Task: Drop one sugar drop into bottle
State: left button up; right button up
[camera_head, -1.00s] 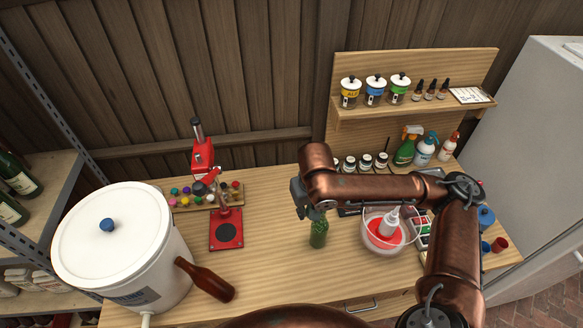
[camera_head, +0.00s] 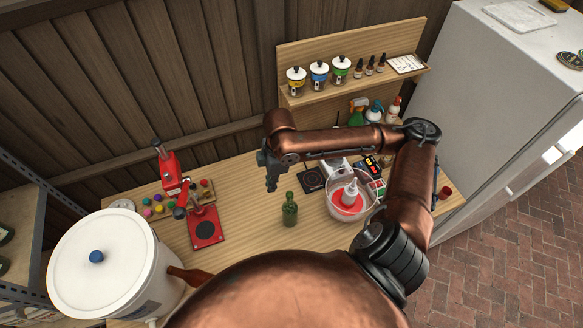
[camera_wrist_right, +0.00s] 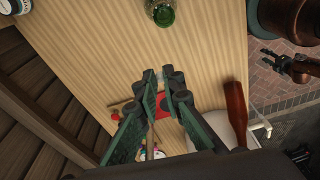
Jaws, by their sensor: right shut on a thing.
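The green bottle (camera_head: 289,212) stands upright on the wooden bench, its neck clear of the gripper. My right gripper (camera_head: 271,186) hangs just left of the bottle neck and apart from it. In the right wrist view the bottle (camera_wrist_right: 161,13) is at the top edge, beyond the fingertips (camera_wrist_right: 160,76). The right fingers are shut on a small pale thing (camera_wrist_right: 158,73), seemingly a sugar drop, mostly hidden between the tips. My left gripper (camera_wrist_right: 283,64) shows small at the right of the wrist view, its fingers apart and empty, over the brick floor.
A bowl of red liquid (camera_head: 335,207) holding a white bottle stands right of the green bottle. Jars (camera_head: 319,75) line the shelf.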

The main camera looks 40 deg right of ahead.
pick_arm(q)
notch_tip(320, 180, up, 8)
jog(key=p, duration=0.7)
pick_arm(e)
jog(key=s+d+r+n+g, duration=0.1)
jog(key=s+d+r+n, duration=0.35)
jog(key=n, duration=0.45)
pick_arm(q)
notch_tip(320, 180, down, 6)
jog(key=b, duration=0.6)
jog(key=shift+f+b, duration=0.2)
jog(key=shift+b, duration=0.15)
pick_arm(e)
notch_tip(320, 180, down, 6)
jog(key=shift+w, duration=0.15)
pick_arm(q)
jog(key=shift+r+p, duration=0.55)
pick_arm(e)
jog(key=shift+d+f, duration=0.1)
jog(key=o, duration=0.7)
